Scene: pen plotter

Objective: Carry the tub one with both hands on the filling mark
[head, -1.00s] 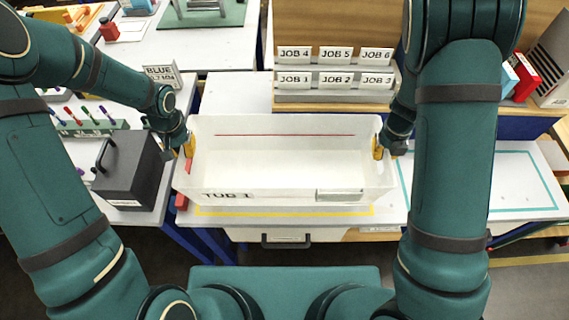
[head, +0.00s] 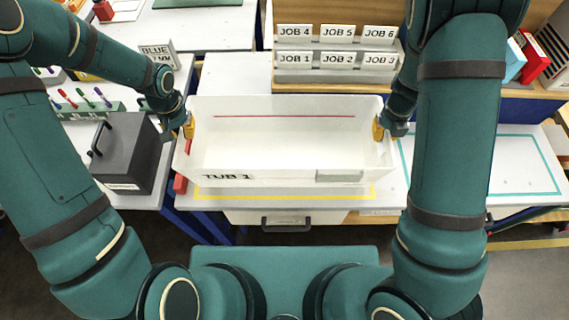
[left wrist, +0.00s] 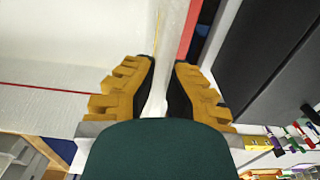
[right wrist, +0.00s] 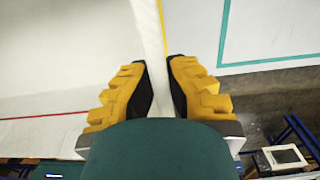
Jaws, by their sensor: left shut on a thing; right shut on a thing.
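The tub (head: 290,150) is a white open box marked TUB 1, with a red line along its inner far wall. It looks level and empty in the head view. My left gripper (head: 188,128) is shut on its left wall; the left wrist view shows the fingers (left wrist: 165,85) either side of that wall. My right gripper (head: 379,130) is shut on the right wall, also between the fingers in the right wrist view (right wrist: 160,85). A yellow outline (head: 290,196) shows under the tub's front side; the tub hides the rest. I cannot tell which outline is the filling mark.
A teal outline (head: 530,134) lies on the bench to the right, with bare surface inside. A dark box with a handle (head: 126,160) stands close on the left. A red object (head: 180,184) is by the tub's front left corner. The JOB card rack (head: 335,75) stands behind.

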